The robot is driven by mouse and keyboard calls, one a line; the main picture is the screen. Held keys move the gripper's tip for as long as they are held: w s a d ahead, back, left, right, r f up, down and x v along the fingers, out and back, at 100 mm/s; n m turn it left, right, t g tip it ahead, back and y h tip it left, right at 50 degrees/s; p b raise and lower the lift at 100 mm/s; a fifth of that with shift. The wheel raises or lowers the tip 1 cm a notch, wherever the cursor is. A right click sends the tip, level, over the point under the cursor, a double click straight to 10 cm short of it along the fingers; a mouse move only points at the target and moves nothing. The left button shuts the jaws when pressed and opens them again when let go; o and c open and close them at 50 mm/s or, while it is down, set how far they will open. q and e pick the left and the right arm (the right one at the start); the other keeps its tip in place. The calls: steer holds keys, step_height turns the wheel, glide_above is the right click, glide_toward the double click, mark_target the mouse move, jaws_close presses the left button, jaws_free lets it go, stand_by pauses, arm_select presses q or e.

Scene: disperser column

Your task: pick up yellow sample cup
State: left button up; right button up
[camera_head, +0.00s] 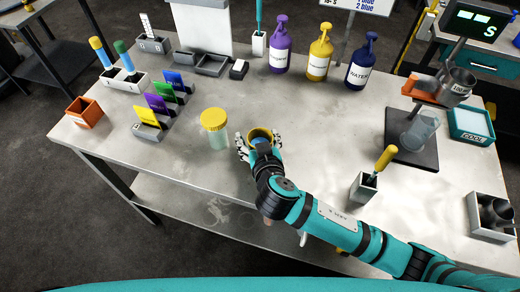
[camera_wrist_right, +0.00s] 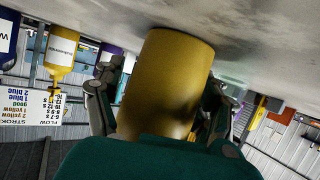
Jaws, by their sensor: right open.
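The yellow sample cup (camera_head: 261,132) stands on the metal table near the front edge, in the middle of the head view. My right gripper (camera_head: 260,142) is open, with one finger on each side of the cup. In the right wrist view the cup (camera_wrist_right: 168,80) fills the middle, between the spread fingers (camera_wrist_right: 162,95). I cannot tell whether the fingers touch it. The wrist hides part of the cup in the head view. My left gripper is not in view.
A clear jar with a yellow lid (camera_head: 214,121) stands just left of the gripper. Purple (camera_head: 279,48), yellow (camera_head: 319,55) and blue (camera_head: 360,65) bottles stand at the back. A holder with a yellow-handled tool (camera_head: 385,158) stands right of my arm. Colored cards (camera_head: 158,104) stand at left.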

steer(key=shift+s+r, duration=0.1)
jaws_close()
stand_by(0.4)
